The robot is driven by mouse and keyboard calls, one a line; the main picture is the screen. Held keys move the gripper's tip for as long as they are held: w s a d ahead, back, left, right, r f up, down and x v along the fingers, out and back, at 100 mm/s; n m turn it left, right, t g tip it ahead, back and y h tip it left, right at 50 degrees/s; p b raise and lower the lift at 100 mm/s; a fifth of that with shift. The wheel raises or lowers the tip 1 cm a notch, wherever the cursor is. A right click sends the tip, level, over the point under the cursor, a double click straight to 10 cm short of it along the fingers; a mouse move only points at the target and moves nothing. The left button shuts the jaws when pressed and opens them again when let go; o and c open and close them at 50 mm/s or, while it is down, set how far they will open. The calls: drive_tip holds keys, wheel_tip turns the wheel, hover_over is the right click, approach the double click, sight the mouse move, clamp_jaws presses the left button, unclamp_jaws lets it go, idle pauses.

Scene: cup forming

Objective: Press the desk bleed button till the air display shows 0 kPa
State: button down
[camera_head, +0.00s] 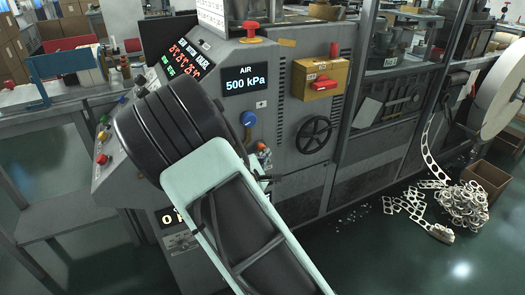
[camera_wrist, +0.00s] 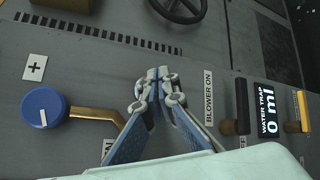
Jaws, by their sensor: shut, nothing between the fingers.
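The air display (camera_head: 246,79) on the grey machine reads 500 kPa in the head view. Several coloured buttons or knobs sit on the sloping desk panel at the left, among them a red one (camera_head: 102,158). I cannot tell which control is the bleed button; my arm covers part of the desk. My gripper (camera_wrist: 158,75) is shut and empty in the wrist view, in front of the grey panel between a blue knob (camera_wrist: 43,107) with a brass pipe and the BLOWER ON label (camera_wrist: 208,103).
A black handwheel (camera_head: 315,135) and a yellow box with a red part (camera_head: 319,78) are on the machine front. The water trap display (camera_wrist: 269,122) reads 0 ml. Punched strip scrap (camera_head: 462,205) lies on the floor at the right. The floor in front is open.

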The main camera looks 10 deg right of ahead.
drive_tip(key=shift+w+a, duration=0.15)
drive_tip(key=shift+w, duration=0.3)
idle(0.6)
drive_tip(key=shift+s, duration=0.1)
drive_tip(key=shift+s+d+b, duration=0.25)
drive_tip(key=shift+s+b, duration=0.25)
drive_tip(key=shift+s, duration=0.25)
drive_tip(key=s, duration=0.1)
drive_tip(key=s+d+b, duration=0.1)
drive_tip(key=s, duration=0.2)
drive_tip(key=shift+s+d, duration=0.3)
drive_tip(key=shift+s, duration=0.1)
idle(0.4)
